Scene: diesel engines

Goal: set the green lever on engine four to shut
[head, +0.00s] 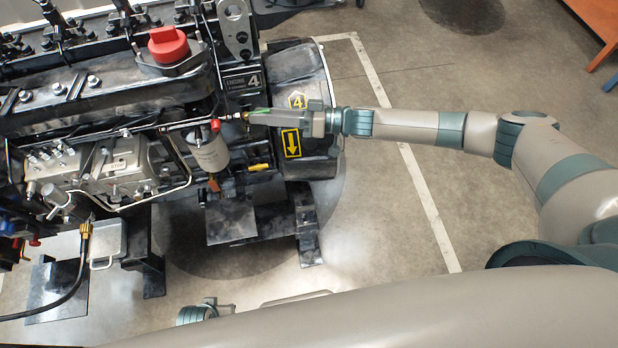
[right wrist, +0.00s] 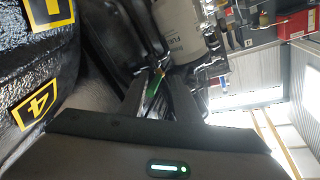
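Engine four (head: 120,100) fills the left of the head view, with a "4" on its plate and yellow labels. My right gripper (head: 252,116) reaches in from the right, its fingers at the engine's side by a small red-tipped fitting (head: 215,126). A bit of green shows at its fingers there. In the right wrist view the green lever (right wrist: 155,85) shows between the two spread fingers (right wrist: 158,98), closer to the left one. Whether it touches a finger I cannot tell. The lever's pivot is partly hidden.
A white fuel filter (head: 209,153) hangs just left of the gripper and also shows in the wrist view (right wrist: 181,30). A red cap (head: 168,44) tops the engine. The floor (head: 390,210) to the right is open.

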